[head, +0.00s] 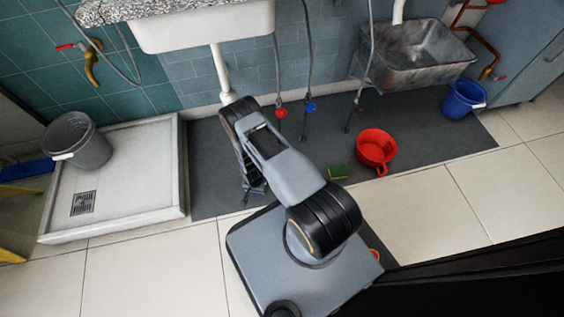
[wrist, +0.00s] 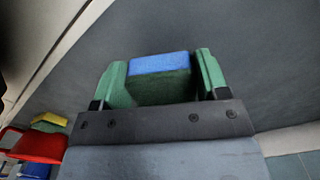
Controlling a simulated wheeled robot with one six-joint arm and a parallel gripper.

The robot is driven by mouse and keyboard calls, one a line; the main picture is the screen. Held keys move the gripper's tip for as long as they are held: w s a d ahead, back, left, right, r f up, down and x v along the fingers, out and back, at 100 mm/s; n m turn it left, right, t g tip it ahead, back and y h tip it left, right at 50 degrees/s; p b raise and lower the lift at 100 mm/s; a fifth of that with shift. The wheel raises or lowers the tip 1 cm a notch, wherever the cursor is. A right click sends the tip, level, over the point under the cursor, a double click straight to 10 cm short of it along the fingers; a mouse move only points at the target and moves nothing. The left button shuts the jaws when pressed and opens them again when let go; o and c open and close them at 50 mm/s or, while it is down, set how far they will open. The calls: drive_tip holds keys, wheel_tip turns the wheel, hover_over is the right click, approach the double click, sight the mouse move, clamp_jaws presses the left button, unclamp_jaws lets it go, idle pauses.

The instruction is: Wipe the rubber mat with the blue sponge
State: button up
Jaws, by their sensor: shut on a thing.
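The rubber mat (head: 430,130) is a long dark grey strip on the floor below the sinks; it also fills most of the wrist view (wrist: 270,80). My gripper (wrist: 160,64) has green fingers shut on the blue sponge (wrist: 158,63), one finger on each side. The sponge shows a blue face and a dark green part. I cannot tell whether the sponge touches the mat.
A green and yellow sponge (head: 338,172) and a red pot (head: 376,148) are on the mat's right half. A blue bucket (head: 464,98) stands at its right end. A white shower tray (head: 120,200) with a grey bucket (head: 76,142) borders the left. Hoses hang behind.

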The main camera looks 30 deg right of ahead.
drive_tip(key=shift+r+p, duration=1.2)
drive_tip(key=shift+r, duration=0.7)
